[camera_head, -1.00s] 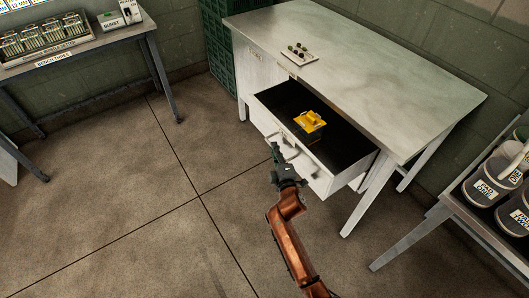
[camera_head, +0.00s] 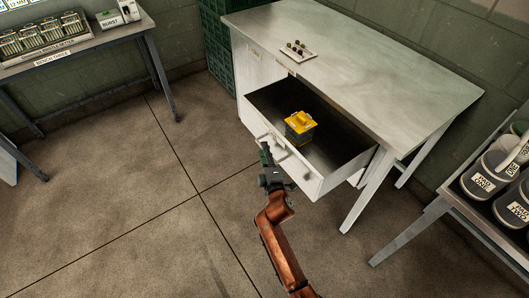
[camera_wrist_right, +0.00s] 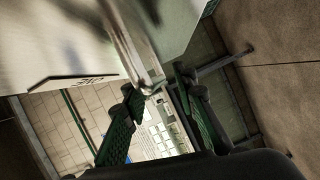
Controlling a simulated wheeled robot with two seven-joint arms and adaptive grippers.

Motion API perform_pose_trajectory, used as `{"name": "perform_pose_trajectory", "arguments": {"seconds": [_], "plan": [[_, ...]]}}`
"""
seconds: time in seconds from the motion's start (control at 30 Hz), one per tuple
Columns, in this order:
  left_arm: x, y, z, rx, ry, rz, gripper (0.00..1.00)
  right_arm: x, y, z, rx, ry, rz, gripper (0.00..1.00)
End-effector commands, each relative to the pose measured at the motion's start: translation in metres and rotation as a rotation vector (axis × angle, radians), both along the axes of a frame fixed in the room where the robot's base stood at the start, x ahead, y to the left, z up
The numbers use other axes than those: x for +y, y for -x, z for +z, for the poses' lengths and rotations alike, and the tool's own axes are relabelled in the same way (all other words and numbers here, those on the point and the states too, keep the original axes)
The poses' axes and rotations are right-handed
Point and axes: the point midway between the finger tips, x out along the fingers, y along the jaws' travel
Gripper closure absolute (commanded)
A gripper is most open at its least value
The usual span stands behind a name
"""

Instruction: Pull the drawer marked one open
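The white drawer (camera_head: 308,182) under the desk stands well out, with its dark inside showing. No legible number shows on its front. A dark box with a yellow top (camera_head: 300,124) sits in it. My right gripper (camera_head: 266,156) is at the bar handle (camera_head: 281,150) on the drawer front. In the right wrist view, the two green-padded fingers (camera_wrist_right: 158,90) are apart, with the pale handle end (camera_wrist_right: 153,82) between their tips. Gaps show beside it, and contact is unclear. My left gripper is not in view.
The white desk (camera_head: 375,75) holds a small tray (camera_head: 297,50) with several dark balls. A bench (camera_head: 85,45) with racks stands at the left. A table with dark labelled containers (camera_head: 485,183) stands at the right. The floor before the drawer is clear.

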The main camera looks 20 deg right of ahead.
Motion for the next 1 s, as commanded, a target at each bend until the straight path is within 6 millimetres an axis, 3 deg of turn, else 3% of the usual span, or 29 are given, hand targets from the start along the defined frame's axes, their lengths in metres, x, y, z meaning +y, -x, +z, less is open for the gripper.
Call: {"name": "perform_pose_trajectory", "arguments": {"seconds": [0.27, 0.7, 1.0], "plan": [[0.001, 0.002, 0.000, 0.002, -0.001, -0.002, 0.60, -0.001, 0.004, 0.000, -0.001, 0.000, -0.002, 0.74], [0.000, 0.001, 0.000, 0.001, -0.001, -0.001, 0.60, 0.013, 0.065, 0.004, 0.001, 0.001, -0.002, 0.74], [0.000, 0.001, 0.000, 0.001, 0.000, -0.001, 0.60, 0.015, 0.074, 0.006, 0.000, 0.001, -0.001, 0.74]]}}
